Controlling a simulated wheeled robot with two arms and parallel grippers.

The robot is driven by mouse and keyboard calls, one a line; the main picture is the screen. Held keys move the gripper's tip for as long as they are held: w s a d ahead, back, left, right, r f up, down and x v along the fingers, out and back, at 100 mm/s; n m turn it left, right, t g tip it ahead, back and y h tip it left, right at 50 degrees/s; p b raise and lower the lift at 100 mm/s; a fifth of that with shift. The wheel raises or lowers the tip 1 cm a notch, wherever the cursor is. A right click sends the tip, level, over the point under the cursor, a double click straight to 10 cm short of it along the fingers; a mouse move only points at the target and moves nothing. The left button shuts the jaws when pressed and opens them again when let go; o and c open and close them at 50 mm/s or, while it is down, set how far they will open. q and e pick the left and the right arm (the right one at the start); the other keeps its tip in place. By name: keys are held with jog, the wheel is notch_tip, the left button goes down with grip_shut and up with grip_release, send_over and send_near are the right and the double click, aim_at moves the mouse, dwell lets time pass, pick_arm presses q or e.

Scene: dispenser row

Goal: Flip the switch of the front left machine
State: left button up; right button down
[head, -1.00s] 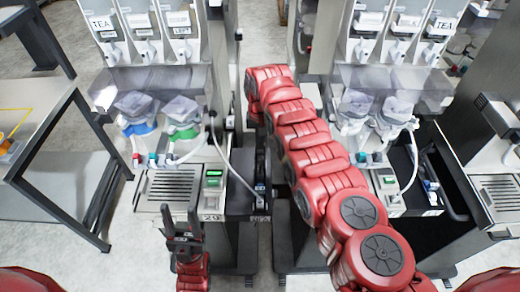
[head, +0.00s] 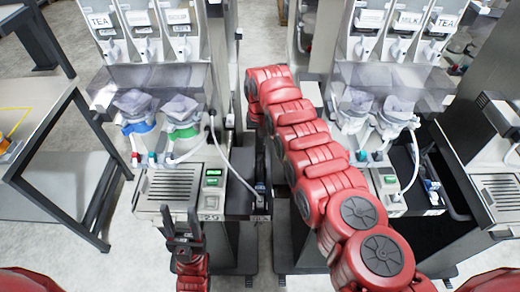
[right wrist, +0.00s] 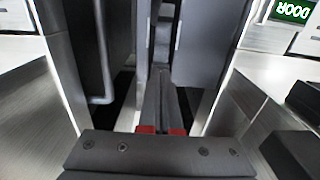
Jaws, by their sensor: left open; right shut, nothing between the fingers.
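The dispenser machine on the left (head: 155,78) has a small panel with green lit parts (head: 212,181) at its front right corner, beside a drip grille (head: 172,186). I cannot make out the switch's position. My left gripper (head: 181,214) is open and empty, low in front of the grille, apart from the panel. My right arm reaches up between the two machines, and its gripper is hidden in the head view. In the right wrist view my right gripper (right wrist: 162,95) is shut and empty, pointing into a narrow gap between dark and metal panels.
A second dispenser machine (head: 395,85) stands at the right, partly behind my right arm. A metal-topped table (head: 45,110) with a dark frame stands at the left. A pale hose (head: 228,165) hangs beside the left machine's panel. Floor shows between table and machine.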

jog(key=shift+f+b, duration=0.5)
dwell(0.3)
notch_tip(320, 180, up, 3)
jog(key=shift+f+p, duration=0.15)
jog(key=shift+p, duration=1.05)
notch_tip(320, 180, up, 2)
jog(key=shift+r+p, duration=0.1)
jog(key=shift+p, duration=0.5)
jog(key=shift+r, duration=1.05)
